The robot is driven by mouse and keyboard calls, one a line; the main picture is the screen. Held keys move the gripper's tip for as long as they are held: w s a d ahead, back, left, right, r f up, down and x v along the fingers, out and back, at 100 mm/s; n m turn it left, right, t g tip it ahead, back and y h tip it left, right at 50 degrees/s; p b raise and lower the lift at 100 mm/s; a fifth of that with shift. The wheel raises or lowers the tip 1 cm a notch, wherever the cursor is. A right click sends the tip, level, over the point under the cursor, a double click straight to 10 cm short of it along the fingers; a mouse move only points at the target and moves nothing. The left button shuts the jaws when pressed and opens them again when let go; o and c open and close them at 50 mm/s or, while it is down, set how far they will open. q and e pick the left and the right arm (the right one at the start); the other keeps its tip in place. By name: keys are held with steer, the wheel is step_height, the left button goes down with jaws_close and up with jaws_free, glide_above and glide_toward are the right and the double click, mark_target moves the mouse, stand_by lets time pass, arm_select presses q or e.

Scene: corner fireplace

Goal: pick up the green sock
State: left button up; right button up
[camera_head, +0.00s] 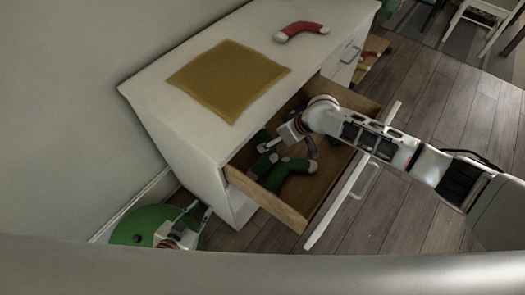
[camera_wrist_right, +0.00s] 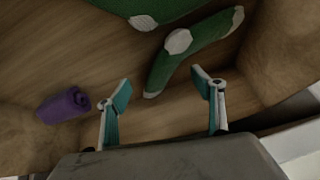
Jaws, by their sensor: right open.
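Green socks with pale grey toes and heels lie in the open drawer (camera_head: 299,218). In the right wrist view, a bent green sock (camera_wrist_right: 194,49) lies just beyond the fingertips, with another green sock (camera_wrist_right: 150,8) at the top edge. My left gripper (camera_head: 200,209) is open, low beside the white dresser.
A purple rolled item (camera_wrist_right: 65,105) lies in the drawer left of my right gripper. A mustard cloth (camera_head: 228,78) and a red sock (camera_head: 300,30) lie on the white dresser (camera_head: 165,88). A green round object (camera_head: 140,226) sits on the floor near my left gripper.

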steer(key=b+x, duration=0.1)
steer(key=x, duration=0.3)
steer(key=shift+s+a, duration=0.1)
steer(key=shift+r, duration=0.1)
steer(key=c, duration=1.3)
steer(key=shift+c, duration=0.2)
steer(key=shift+r, duration=0.1)
